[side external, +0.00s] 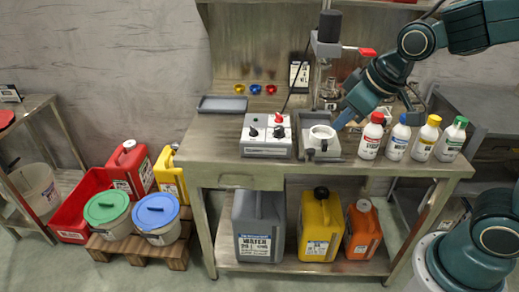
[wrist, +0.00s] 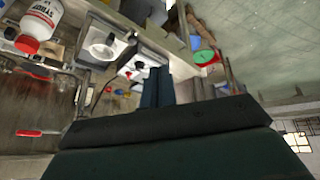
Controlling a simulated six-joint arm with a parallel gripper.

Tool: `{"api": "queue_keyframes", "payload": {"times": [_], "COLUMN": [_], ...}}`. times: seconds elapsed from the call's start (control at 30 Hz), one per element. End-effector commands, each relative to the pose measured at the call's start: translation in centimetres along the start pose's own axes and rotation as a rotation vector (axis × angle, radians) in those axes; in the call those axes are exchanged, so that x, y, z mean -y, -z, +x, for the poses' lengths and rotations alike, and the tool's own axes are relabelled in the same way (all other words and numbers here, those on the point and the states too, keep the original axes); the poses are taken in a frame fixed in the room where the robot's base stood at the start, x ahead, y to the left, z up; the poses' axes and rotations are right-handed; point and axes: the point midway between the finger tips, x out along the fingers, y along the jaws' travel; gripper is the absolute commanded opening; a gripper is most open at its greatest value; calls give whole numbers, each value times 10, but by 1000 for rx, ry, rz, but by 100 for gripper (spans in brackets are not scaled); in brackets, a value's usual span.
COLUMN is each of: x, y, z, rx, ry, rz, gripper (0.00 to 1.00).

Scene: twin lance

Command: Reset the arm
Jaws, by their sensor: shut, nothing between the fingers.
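My teal arm reaches in from the right in the side view. My gripper (side external: 341,123) points down and to the left above the workbench, just over the small white-topped grey unit (side external: 321,140). In the wrist view my gripper's fingers (wrist: 156,86) are together with nothing between them. The gripper is apart from the bottles and holds no object.
Several bottles, the nearest red-capped (side external: 370,138), stand right of the gripper. A grey control box (side external: 266,136) and a shallow tray (side external: 222,105) lie left. A stand with a black-topped column (side external: 328,30) rises behind. Jugs (side external: 259,225) fill the lower shelf.

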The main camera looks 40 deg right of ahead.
Motion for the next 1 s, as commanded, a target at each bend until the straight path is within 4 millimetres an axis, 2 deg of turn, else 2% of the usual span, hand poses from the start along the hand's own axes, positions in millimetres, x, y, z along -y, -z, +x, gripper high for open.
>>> {"api": "queue_keyframes", "payload": {"times": [0.03,0.2,0.5,0.7,1.0], "x": [-3,-6,-7,-5,-5], "y": [-7,-34,-82,-100,-104], "z": [-11,-38,-74,-84,-86], "rx": [-5,-2,3,7,10], "ry": [1,7,11,12,12], "rz": [18,69,146,170,175], "gripper": [0,0,0,0,0]}}
